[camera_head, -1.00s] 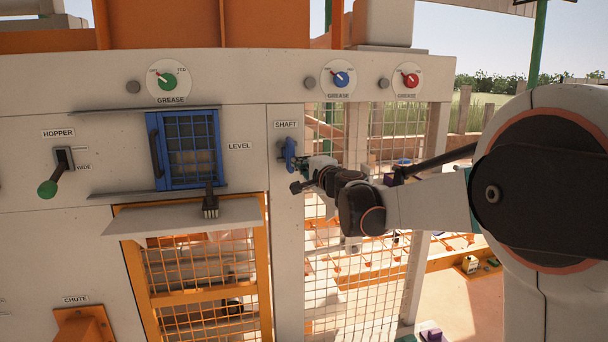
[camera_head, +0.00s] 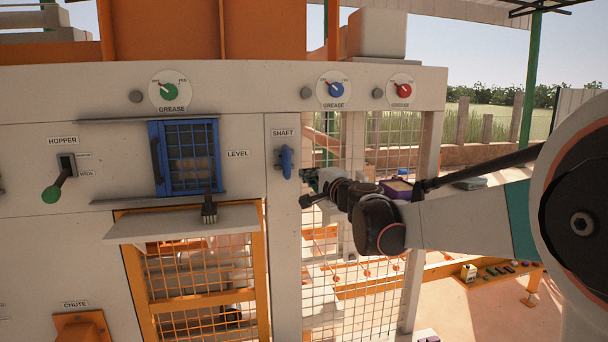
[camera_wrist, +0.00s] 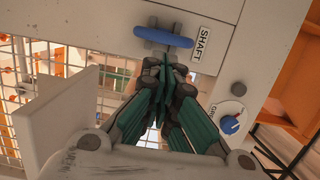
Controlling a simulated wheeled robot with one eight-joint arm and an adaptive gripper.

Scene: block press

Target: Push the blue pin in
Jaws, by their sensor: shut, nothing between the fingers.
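The blue pin (camera_head: 286,162) is a blue handle on the pale post under the SHAFT label (camera_head: 284,133). It stands upright, and how deep it sits in the post is hard to tell. It also shows in the wrist view (camera_wrist: 164,37), beside the SHAFT label (camera_wrist: 201,44), lying across the picture just beyond my fingertips. My gripper (camera_head: 308,177) is shut and empty, a little right of the pin in the head view with a small gap between them. In the wrist view my gripper (camera_wrist: 165,65) has its green fingers together, pointing at the pin's handle.
A blue-framed mesh window (camera_head: 187,157) and a green-knobbed hopper lever (camera_head: 52,193) are left of the pin. Wire mesh (camera_head: 330,270) lies right of the post, behind my arm. Grease dials, one of them blue (camera_head: 336,90), line the panel above.

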